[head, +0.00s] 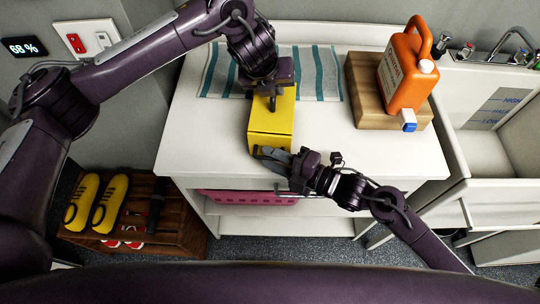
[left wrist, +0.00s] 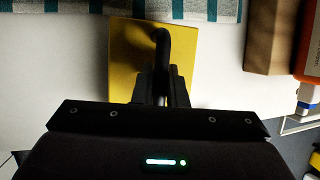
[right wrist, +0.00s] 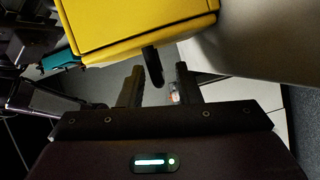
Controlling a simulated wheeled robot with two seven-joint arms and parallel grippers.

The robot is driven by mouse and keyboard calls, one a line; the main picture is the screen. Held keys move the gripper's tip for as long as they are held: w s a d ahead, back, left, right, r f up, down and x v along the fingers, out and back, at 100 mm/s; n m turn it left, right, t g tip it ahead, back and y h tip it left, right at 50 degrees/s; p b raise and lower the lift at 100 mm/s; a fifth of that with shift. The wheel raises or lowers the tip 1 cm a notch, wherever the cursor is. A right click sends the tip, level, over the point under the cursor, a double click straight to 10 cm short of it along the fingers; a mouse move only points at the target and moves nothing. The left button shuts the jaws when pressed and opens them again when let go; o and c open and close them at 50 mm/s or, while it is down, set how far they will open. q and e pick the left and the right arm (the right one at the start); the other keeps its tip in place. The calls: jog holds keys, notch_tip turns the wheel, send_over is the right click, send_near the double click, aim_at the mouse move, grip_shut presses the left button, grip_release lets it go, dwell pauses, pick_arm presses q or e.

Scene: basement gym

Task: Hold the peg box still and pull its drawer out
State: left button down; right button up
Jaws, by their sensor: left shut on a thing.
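The yellow peg box (head: 284,120) stands on the white table; its front with the drawer (head: 270,141) faces me. My left gripper (head: 272,97) is above it, shut on the black curved peg on top (left wrist: 161,42). The box top (left wrist: 125,45) shows around the peg in the left wrist view. My right gripper (head: 277,158) is low at the front of the box. In the right wrist view its fingers (right wrist: 158,88) are apart, and the black drawer handle (right wrist: 153,65) hangs from the yellow front (right wrist: 130,25) between them. I cannot tell whether they touch it.
A striped cloth (head: 318,75) lies behind the box. An orange jug (head: 405,75) stands on a wooden block (head: 362,95) to the right, with a sink (head: 490,150) beyond. A pink basket (head: 235,197) is under the table. A wooden rack (head: 150,225) with yellow shoes is at lower left.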

jog(key=shift+w+a, duration=0.2)
jog(key=shift+a, duration=0.3)
grip_shut()
pick_arm(q)
jog(key=shift+r, duration=0.1)
pick_arm(e)
jog(key=s+a, duration=0.1)
jog(key=s, duration=1.2)
grip_release()
